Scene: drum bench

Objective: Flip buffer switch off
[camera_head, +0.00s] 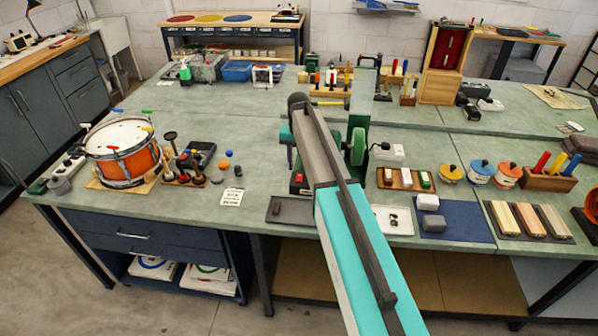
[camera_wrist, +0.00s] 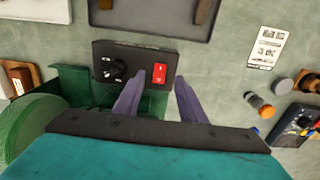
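The buffer's dark control box (camera_wrist: 106,48) is in the upper middle of the wrist view. It has a round black dial (camera_wrist: 116,70) on its left and a red rocker switch (camera_wrist: 159,76) on its right. Which way the rocker is pressed is too small to tell. My gripper (camera_wrist: 161,80) has its two purple fingers apart and nothing held; the switch appears between the fingertips. The gap between fingers and switch is unclear. The green buffer (camera_head: 357,150) and its red switch (camera_head: 298,178) show in the head view, partly hidden by my arm.
A dark tray (camera_head: 290,210) lies in front of the buffer. A white label card (camera_head: 232,197) lies to its left, with small bottles beyond. An orange drum (camera_head: 122,150) stands farther left. A wooden tray of small blocks (camera_head: 403,180) is to the right.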

